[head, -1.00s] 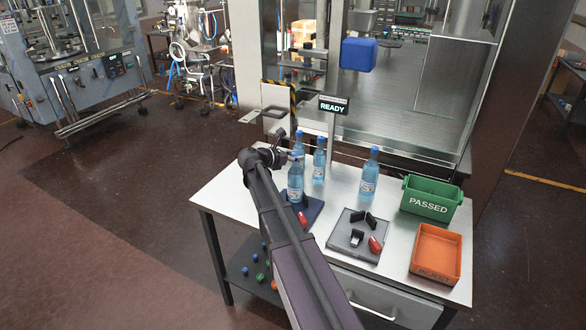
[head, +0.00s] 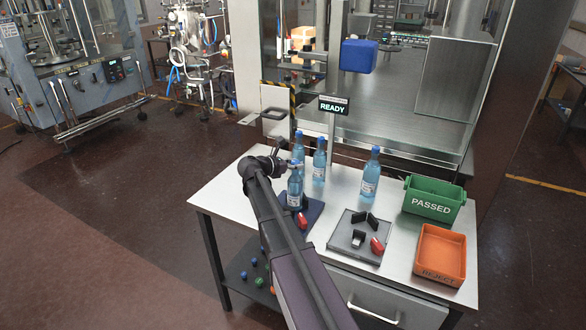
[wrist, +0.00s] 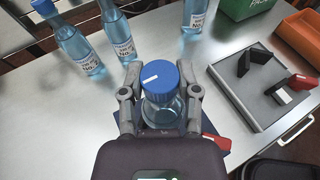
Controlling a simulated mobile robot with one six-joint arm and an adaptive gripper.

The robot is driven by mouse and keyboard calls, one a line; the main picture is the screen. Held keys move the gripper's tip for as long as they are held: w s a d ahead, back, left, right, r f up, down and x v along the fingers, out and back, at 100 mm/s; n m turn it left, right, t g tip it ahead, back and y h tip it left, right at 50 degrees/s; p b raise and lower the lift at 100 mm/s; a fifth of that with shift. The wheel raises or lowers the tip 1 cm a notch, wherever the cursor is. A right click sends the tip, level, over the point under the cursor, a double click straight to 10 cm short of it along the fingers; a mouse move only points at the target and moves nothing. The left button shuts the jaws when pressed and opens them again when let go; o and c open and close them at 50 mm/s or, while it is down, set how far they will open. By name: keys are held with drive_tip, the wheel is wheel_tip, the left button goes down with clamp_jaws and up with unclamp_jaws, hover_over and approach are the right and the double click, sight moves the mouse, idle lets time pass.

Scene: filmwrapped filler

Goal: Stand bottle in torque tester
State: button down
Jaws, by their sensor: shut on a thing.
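My gripper (wrist: 161,78) is shut on a clear blue bottle with a blue cap (wrist: 162,108), its fingers on either side just below the cap. In the head view this bottle (head: 294,190) is upright over a dark blue pad (head: 314,208); I cannot tell whether its base touches. My gripper (head: 284,164) is partly hidden there by my arm. The torque tester, taken to be the grey plate with black jaw blocks and a red part (head: 345,246), is to the right of the bottle, with no bottle in it. It also shows in the wrist view (wrist: 250,102).
Two more bottles (head: 319,163) (head: 298,147) stand behind the held one, and another (head: 370,178) behind the tester. A green PASSED bin (head: 432,205) and orange REJECT bin (head: 439,273) are at right. A READY display (head: 334,105) stands behind.

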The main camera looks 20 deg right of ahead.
drive_tip(key=shift+f, duration=0.15)
drive_tip(key=shift+c, duration=1.6)
unclamp_jaws()
drive_tip(key=shift+r, duration=0.25)
drive_tip(key=shift+a, duration=0.2)
drive_tip(key=p+v, duration=0.3)
drive_tip(key=v, duration=0.8)
drive_tip(key=shift+a, duration=0.3)
drive_tip(key=shift+s+r, duration=0.1)
drive_tip(key=shift+s, duration=0.05)
drive_tip(key=shift+s, duration=0.1)
